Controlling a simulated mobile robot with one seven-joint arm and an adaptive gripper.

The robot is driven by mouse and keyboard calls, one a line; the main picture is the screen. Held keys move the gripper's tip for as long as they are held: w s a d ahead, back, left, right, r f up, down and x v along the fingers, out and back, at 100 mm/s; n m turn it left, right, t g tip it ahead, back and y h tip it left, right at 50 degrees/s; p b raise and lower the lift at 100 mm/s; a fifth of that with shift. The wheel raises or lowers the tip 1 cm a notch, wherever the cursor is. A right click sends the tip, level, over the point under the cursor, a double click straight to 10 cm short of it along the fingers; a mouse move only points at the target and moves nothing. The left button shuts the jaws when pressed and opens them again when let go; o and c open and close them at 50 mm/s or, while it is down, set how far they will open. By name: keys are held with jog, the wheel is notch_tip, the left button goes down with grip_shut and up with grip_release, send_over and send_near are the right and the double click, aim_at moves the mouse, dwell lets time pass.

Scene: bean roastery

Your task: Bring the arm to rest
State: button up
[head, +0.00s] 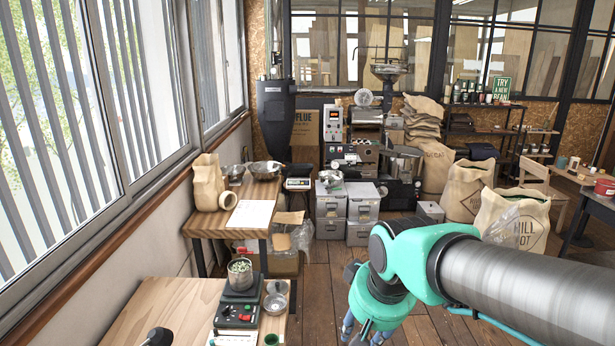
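My arm reaches in from the right edge, with a thick grey link and teal joints. It is bent, and its end points down over the wooden floor, to the right of the near table. My gripper (363,334) is at the bottom of the picture, below the teal wrist. Only small blue-grey parts of it show on either side of the wrist. The wrist and the lower picture edge hide the rest, so I cannot see whether it is open or holds anything.
A near wooden table (165,300) at lower left bears a scale with a pot of beans (240,272). A farther table (208,226) holds a paper bag and bowls. Burlap sacks (468,190) stand beyond my arm. Bare floor (325,275) lies between.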

jog(key=s+d+r+m+t+b, duration=0.1)
jog(key=s+d+m+b, duration=0.1)
jog(key=s+d, duration=0.8)
jog(key=s, duration=0.4)
jog(key=shift+s+m+t+h, duration=0.2)
jog(key=shift+m+t+h, duration=0.1)
jog(key=shift+t+h, duration=0.1)
